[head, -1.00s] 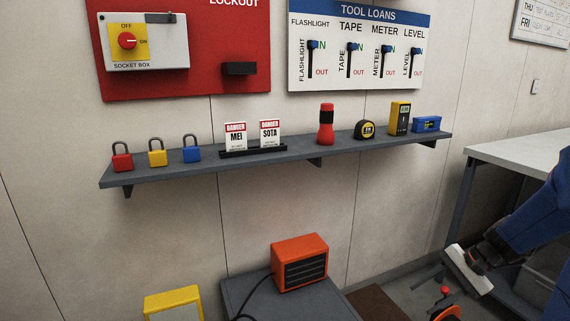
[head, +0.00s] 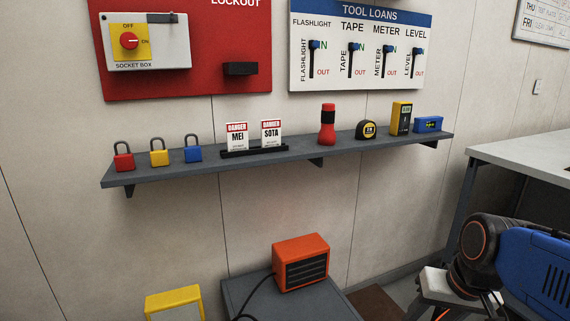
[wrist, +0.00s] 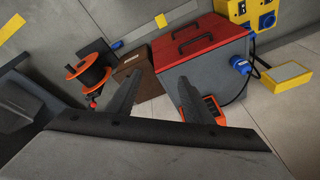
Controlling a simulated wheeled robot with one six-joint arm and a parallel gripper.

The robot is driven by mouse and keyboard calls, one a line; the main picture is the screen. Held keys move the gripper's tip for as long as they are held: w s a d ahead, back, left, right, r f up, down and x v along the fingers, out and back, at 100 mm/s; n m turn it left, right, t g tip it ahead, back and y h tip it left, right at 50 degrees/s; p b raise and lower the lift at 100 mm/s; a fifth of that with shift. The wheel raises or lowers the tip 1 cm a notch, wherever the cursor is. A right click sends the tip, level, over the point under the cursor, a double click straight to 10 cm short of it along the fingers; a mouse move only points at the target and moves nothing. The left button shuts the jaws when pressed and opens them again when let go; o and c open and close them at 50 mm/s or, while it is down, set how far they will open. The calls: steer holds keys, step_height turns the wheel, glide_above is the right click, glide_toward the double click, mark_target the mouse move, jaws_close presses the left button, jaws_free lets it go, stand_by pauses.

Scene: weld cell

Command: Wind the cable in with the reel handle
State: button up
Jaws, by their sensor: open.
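The cable reel (wrist: 88,74), with orange flanges and dark cable wound on it, stands at the left in the wrist view. A small red knob (wrist: 92,103) shows at its lower side, likely the handle's grip. In the head view the reel is almost wholly hidden behind my arm. My gripper (wrist: 160,78) is open, with its two dark fingers apart and nothing seen between them. The reel lies to the left of both fingers, apart from them.
An orange item (wrist: 212,110) is close to the right finger. An orange heater (head: 301,262) and a workbench (head: 520,152) show in the head view.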

steer(key=shift+s+a+r+n+t+h, duration=0.15)
steer(key=shift+s+r+n+t, duration=0.15)
steer(key=shift+s, duration=0.3)
steer(key=shift+s+d+r+n+t+h, duration=0.1)
steer(key=shift+s+r+n+t+h, duration=0.15)
steer(key=shift+s+n, duration=0.3)
steer(key=shift+s+a+r+n+t+h, duration=0.1)
steer(key=shift+s+r+n+t, duration=0.15)
steer(key=shift+s, duration=0.45)
steer(key=shift+c, duration=0.4)
